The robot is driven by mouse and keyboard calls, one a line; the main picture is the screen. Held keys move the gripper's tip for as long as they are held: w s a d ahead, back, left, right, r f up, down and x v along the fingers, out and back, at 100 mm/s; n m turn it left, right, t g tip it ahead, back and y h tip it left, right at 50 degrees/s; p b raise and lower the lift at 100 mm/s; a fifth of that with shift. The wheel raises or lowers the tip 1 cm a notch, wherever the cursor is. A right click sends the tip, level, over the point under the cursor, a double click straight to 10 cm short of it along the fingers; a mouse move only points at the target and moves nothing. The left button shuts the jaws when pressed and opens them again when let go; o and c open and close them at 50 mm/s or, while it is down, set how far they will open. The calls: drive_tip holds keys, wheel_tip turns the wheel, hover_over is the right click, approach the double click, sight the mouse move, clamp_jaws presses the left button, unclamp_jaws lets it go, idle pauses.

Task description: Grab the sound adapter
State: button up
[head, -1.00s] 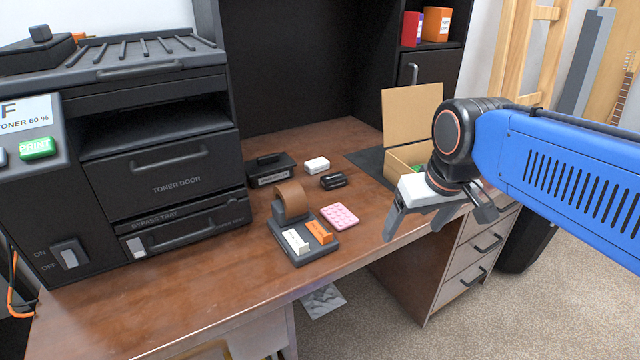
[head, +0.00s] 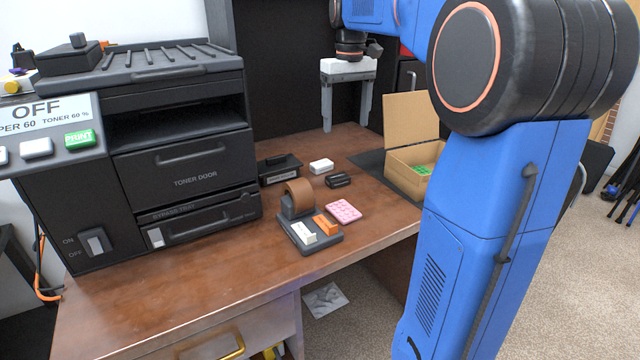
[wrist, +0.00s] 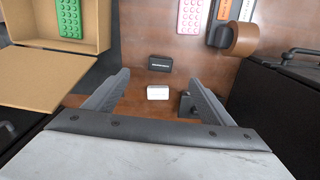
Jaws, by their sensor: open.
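No label that I can read says which thing is the sound adapter. Two small boxes sit close together on the brown desk: a white one (head: 321,166) and a black one (head: 338,180). In the wrist view the white box (wrist: 158,93) and the black box (wrist: 160,63) both lie in the gap between my fingers. My gripper (head: 345,127) is open and empty, fingers pointing down, above the back of the desk behind both boxes. It also shows in the wrist view (wrist: 157,76). It touches neither box.
A black printer (head: 180,170) stands left. A black labelled box (head: 280,176) sits beside it. A tape dispenser (head: 298,205) bears a white and an orange block. A pink studded block (head: 344,210) lies nearby. An open cardboard box (head: 405,165) stands right. The desk's front is clear.

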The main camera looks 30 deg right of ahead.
drive_tip(key=w, duration=0.2)
hover_over(338, 176)
drive_tip(key=f, duration=1.2)
drive_tip(key=shift+s, duration=0.4)
drive_tip(key=shift+w+f, duration=0.2)
drive_tip(key=shift+f, duration=1.1)
drive_tip(key=shift+w+f, duration=0.2)
drive_tip(key=shift+f, duration=1.1)
drive_tip(key=c, duration=1.2)
